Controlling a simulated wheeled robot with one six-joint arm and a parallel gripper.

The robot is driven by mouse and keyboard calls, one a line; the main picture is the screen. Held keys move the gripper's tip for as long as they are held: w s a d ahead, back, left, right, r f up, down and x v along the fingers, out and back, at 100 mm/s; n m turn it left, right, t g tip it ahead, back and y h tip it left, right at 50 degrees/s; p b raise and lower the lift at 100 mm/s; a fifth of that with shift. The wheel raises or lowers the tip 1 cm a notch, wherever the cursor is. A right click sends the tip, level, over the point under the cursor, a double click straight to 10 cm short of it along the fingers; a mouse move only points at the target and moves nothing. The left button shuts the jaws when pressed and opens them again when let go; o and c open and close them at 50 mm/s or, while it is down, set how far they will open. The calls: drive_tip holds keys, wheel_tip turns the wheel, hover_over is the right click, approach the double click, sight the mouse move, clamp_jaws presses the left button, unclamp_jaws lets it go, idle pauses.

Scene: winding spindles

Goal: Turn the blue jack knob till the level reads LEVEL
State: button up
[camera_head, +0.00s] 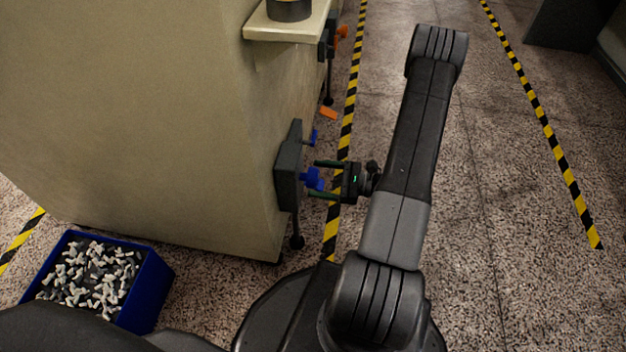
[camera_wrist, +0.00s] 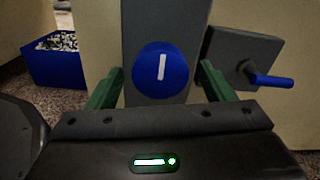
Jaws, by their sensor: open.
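The blue jack knob (camera_head: 311,179) sticks out from a dark grey block (camera_head: 287,168) on the side of the beige machine. In the wrist view the round knob (camera_wrist: 160,70) faces me, with a white line standing about upright on it. My gripper (camera_head: 321,179) is open, its green fingers level with the knob. In the wrist view the fingers of my gripper (camera_wrist: 159,86) stand left and right of the knob, with a gap visible on each side. I cannot make out a level or its reading in either view.
A blue lever (camera_wrist: 272,81) on a grey plate (camera_wrist: 238,58) sits right of the knob. A blue bin (camera_head: 150,296) of pale and grey pieces stands on the floor at left. An orange knob (camera_head: 342,32) is farther along the machine (camera_head: 130,110). Open floor lies right.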

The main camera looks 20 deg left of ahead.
drive_tip(key=shift+x, duration=1.2)
drive_tip(key=c, duration=0.9)
drive_tip(key=shift+c, duration=0.2)
drive_tip(key=shift+m, duration=0.4)
